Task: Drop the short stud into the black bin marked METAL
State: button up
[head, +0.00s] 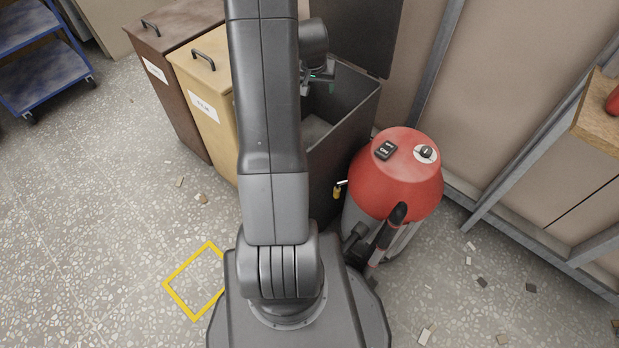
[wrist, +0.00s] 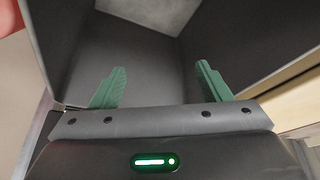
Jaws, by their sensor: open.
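The black bin (head: 345,115) stands open behind my arm, its lid (head: 365,30) raised at the back. Its marking is not visible. My gripper (head: 319,82) is over the bin's opening, partly hidden by my arm. In the wrist view its two green fingers (wrist: 161,75) are spread apart, with nothing between them, against the bin's dark inner walls (wrist: 130,50). A pale grey patch (wrist: 150,10) shows at the top of that view; I cannot tell whether it is the bin's floor. I cannot make out the short stud in either view.
A yellow bin (head: 205,85) and a brown bin (head: 165,50), both lidded, stand left of the black bin. A red-topped vacuum (head: 400,175) stands close on its right. A yellow floor square (head: 181,302) lies front left. Small scraps litter the floor; the left floor is mostly clear.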

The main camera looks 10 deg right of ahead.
jog(key=shift+r, duration=0.15)
jog(key=p+v, duration=0.2)
jog(key=v, duration=1.1)
jog(key=shift+r+p, duration=0.25)
jog(key=shift+p, duration=0.1)
jog(key=shift+s, duration=0.15)
jog(key=w+x, duration=0.1)
jog(key=x, duration=1)
jog(key=shift+d+b, duration=0.15)
jog(key=shift+b, duration=0.2)
